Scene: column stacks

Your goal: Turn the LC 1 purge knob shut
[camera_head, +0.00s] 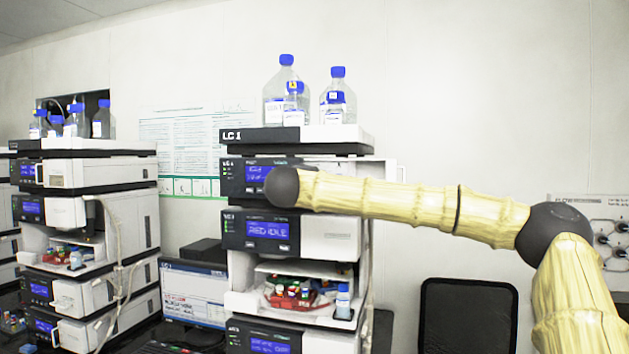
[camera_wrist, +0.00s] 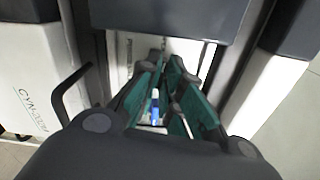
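The LC 1 stack stands in the middle of the head view, with its "LC 1" label on the dark top strip (camera_head: 262,136). Its upper module (camera_head: 232,177) has a lit blue screen, partly covered by my arm's dark joint. The module below (camera_head: 340,238) reads what looks like "RED IDLE". I cannot make out the purge knob in either view. My gripper (camera_wrist: 163,68) shows in the wrist view, its teal-padded fingers reaching forward with a narrow gap between them. A small blue-and-white thing (camera_wrist: 155,108) shows between the fingers; whether they touch it is unclear. The head view does not show the gripper.
Blue-capped bottles (camera_head: 286,85) stand on top of the LC 1 stack. A second stack (camera_head: 130,215) is at the left, with a monitor (camera_head: 195,295) between. A black chair (camera_head: 468,315) stands at right. In the wrist view, a dark handle (camera_wrist: 68,95) is close at left.

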